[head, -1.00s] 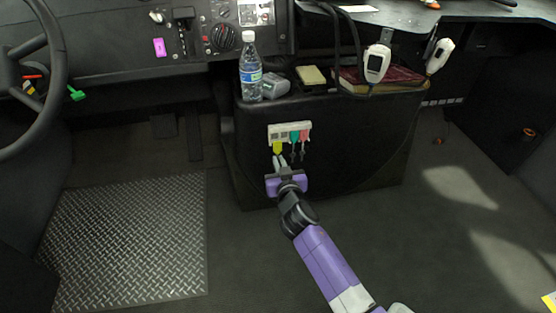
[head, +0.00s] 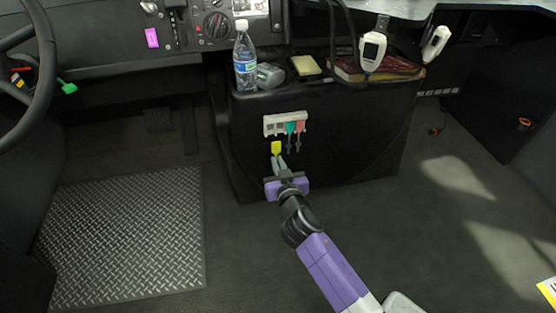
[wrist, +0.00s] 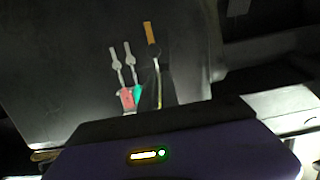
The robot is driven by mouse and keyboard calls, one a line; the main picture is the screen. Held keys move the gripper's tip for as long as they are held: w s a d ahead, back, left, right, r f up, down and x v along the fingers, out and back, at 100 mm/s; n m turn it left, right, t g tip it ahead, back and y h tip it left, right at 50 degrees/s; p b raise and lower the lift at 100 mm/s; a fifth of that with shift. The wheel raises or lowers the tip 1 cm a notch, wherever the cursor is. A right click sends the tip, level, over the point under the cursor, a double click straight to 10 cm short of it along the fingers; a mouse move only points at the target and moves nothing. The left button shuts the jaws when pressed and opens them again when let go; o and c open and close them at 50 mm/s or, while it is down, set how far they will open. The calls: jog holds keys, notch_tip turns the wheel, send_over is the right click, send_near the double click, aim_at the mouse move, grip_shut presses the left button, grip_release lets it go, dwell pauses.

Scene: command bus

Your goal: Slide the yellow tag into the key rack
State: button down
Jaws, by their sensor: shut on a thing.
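The yellow tag (head: 276,148) is at the tips of my gripper (head: 279,162), which is shut on it. The tag is upright, just below the left part of the white key rack (head: 285,123) on the front of the dark console. I cannot tell the depth gap between tag and rack. A teal tag (head: 290,127) and a red tag (head: 300,127) with keys hang in the rack's right part. The left part shows empty openings. In the wrist view, the red tag (wrist: 127,98) and teal tag (wrist: 138,92) appear beside a narrow orange-yellow strip, probably the held tag.
On the console (head: 330,130) stand a water bottle (head: 245,62), a grey device (head: 270,76), a yellow pad (head: 305,66) and a red book (head: 350,70). Two white handsets (head: 372,52) hang near its right side. The floor left and right of my arm is clear.

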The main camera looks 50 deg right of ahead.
jog(key=p, duration=0.3)
send_near(280, 138)
jog(key=shift+f+x, duration=0.1)
jog(key=shift+x, duration=0.8)
jog(key=shift+f+x, duration=0.15)
jog(key=shift+x, duration=0.75)
jog(key=shift+a, duration=0.1)
jog(key=shift+r+b+x, duration=0.15)
jog(key=shift+b+x, duration=0.15)
jog(key=shift+x, duration=0.45)
jog(key=shift+r+b+x, duration=0.15)
jog(key=shift+b+x, duration=0.15)
jog(key=shift+x, duration=0.45)
dwell(1.2)
jog(key=shift+f, duration=0.1)
dwell(0.5)
jog(key=c, duration=1.5)
grip_release()
